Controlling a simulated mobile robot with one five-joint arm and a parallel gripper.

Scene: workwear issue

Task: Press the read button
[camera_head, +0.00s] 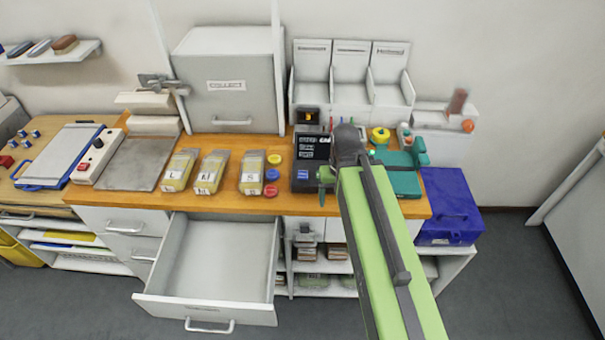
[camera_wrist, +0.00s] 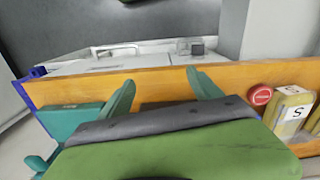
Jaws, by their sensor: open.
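My gripper is over the worktop, with its two teal fingers spread apart and nothing between them in the wrist view (camera_wrist: 162,88). In the head view, my green arm hides most of it. A black device with a display panel (camera_head: 312,146) and a flat base (camera_head: 306,177) with a blue label stands on the worktop, just left of my arm. Yellow (camera_head: 274,159), blue (camera_head: 271,175) and red (camera_head: 270,190) round discs sit in a column left of the device. The red one shows in the wrist view (camera_wrist: 261,95). I cannot tell which part is the read button.
Labelled yellow packets (camera_head: 252,174) stand left of the discs. A teal device (camera_head: 405,182) is right of my arm. A drawer (camera_head: 215,262) is open below the worktop's front edge. A blue box (camera_head: 450,200) stands at the right. White bins (camera_head: 350,75) are behind.

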